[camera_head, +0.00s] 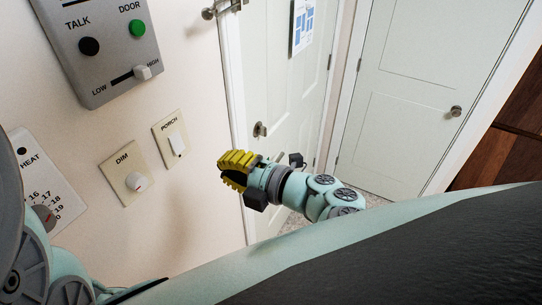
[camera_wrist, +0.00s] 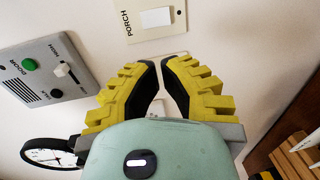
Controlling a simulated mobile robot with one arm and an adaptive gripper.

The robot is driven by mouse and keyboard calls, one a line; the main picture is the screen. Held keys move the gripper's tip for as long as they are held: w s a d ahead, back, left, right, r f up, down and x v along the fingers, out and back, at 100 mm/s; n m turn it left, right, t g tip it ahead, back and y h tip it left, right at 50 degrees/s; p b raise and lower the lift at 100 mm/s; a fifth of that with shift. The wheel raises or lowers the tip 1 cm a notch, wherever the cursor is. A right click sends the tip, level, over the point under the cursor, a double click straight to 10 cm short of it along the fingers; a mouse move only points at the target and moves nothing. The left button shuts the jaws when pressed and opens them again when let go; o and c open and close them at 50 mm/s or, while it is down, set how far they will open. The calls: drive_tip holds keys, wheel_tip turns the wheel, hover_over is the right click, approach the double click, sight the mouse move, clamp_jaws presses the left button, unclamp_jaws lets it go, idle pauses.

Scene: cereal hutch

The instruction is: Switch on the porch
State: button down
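The PORCH switch is a cream plate (camera_head: 161,130) with a white rocker (camera_head: 177,143) on the wall, left of the door. In the wrist view its plate (camera_wrist: 139,35) and rocker (camera_wrist: 156,18) show at the top, beyond my fingertips. Which way the rocker is tipped is hard to tell. My gripper (camera_head: 222,170) has yellow ribbed fingers and is to the right of and below the switch in the head view. In the wrist view my gripper (camera_wrist: 158,62) has its fingertips drawn together with only a narrow gap, holding nothing. It appears apart from the switch.
A DIM knob (camera_head: 136,181) sits left of the switch, with a HEAT dial (camera_head: 43,214) farther left. A grey TALK/DOOR panel (camera_head: 98,45) is above. A white door (camera_head: 275,95) with a handle stands to the right. A round dial (camera_wrist: 48,153) shows at lower left in the wrist view.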

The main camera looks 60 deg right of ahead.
sight(176, 150)
drive_tip(key=shift+s+d+h, duration=0.25)
drive_tip(key=shift+s+h, duration=0.05)
drive_tip(key=w, duration=0.4)
drive_tip(key=w+f+p, duration=0.1)
drive_tip(key=w, duration=0.4)
drive_tip(key=w+a, duration=0.1)
drive_tip(key=w, duration=0.3)
drive_tip(key=shift+w+f, duration=0.2)
drive_tip(key=shift+w, duration=0.15)
drive_tip(key=shift+w+f+p, duration=0.2)
drive_tip(key=shift+p, duration=0.1)
drive_tip(key=shift+a+f, duration=0.1)
drive_tip(key=shift+a, duration=0.05)
